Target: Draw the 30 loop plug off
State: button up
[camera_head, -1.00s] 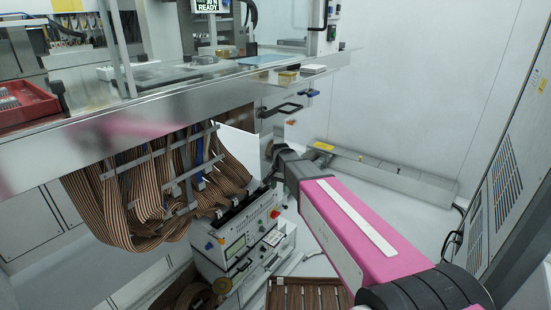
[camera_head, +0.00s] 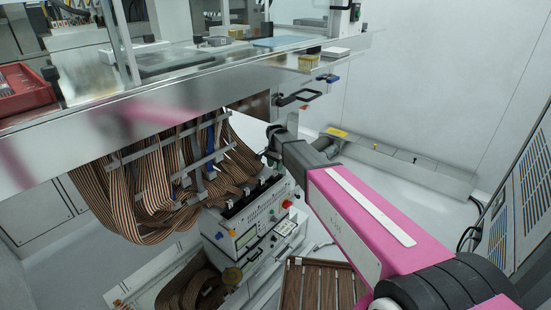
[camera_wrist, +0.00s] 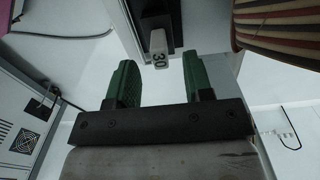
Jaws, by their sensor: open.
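In the wrist view a pale plug marked 30 (camera_wrist: 158,52) sits at the lower end of a dark strip, ahead of my gripper. My gripper (camera_wrist: 158,80) is open, with its two green fingers apart and nothing between them. The plug lies a little beyond the fingertips, roughly centred between them and apart from both. In the head view my gripper is mostly hidden behind my own arm, near the tester box below the bench, and I cannot make out the plug there.
Striped ribbon cables (camera_head: 150,190) hang under the metal bench (camera_head: 200,85), left of my arm; one bundle (camera_wrist: 280,30) is close at upper right in the wrist view. The tester box (camera_head: 250,225) stands below. A slatted wooden pallet (camera_head: 318,288) lies on the floor.

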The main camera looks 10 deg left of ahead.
aim_at(275, 169)
jog(key=shift+f, duration=1.7)
jog(key=shift+c, duration=0.3)
grip_shut()
jog(key=shift+r, duration=0.65)
jog(key=shift+r, duration=0.85)
